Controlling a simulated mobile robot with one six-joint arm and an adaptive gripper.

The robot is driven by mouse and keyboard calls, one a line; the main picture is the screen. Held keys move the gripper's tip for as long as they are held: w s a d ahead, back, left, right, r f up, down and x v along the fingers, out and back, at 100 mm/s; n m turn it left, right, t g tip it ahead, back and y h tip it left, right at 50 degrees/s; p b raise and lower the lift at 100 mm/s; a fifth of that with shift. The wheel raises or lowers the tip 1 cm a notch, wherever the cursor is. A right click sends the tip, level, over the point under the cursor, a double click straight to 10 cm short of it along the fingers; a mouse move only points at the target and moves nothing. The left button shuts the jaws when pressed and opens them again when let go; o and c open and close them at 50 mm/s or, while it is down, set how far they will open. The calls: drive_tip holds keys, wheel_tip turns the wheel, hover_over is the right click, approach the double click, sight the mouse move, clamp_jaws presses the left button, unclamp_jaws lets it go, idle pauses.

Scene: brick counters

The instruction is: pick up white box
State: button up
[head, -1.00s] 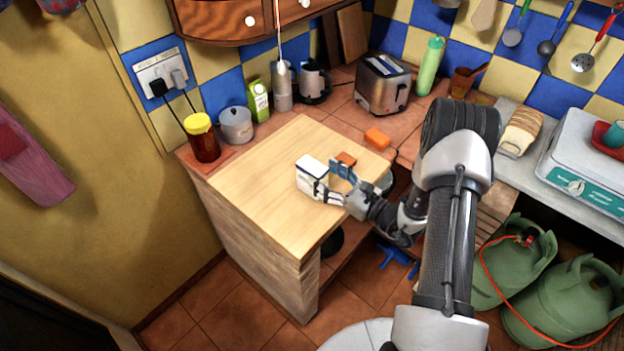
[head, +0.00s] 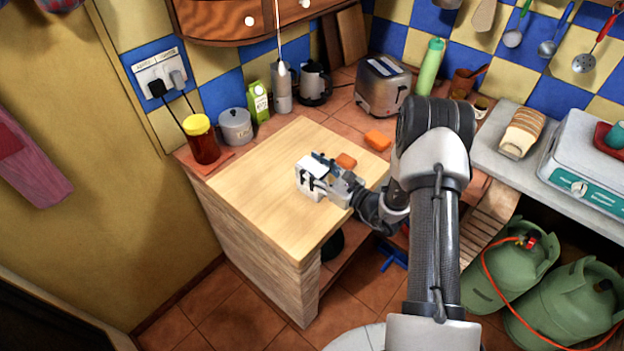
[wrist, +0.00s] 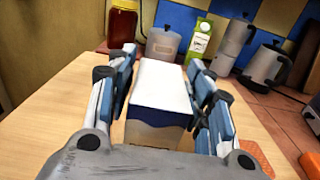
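The white box (head: 304,184) stands upright on the light wooden counter top, with a dark band low on its side. In the wrist view the white box (wrist: 160,92) sits between the fingers, its white top and dark blue-and-tan near face showing. My gripper (head: 318,170) reaches in from the right, its fingers on either side of the box. In the wrist view my gripper (wrist: 163,64) is open, with a finger along each side of the box. Narrow gaps seem to remain at the sides. The fingers partly cover the box in the head view.
A red jar with yellow lid (head: 202,139), grey pot (head: 236,127), green carton (head: 258,102) and toaster (head: 382,86) stand behind. The wooden top's left and front are clear.

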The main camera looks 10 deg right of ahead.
drive_tip(key=c, duration=0.7)
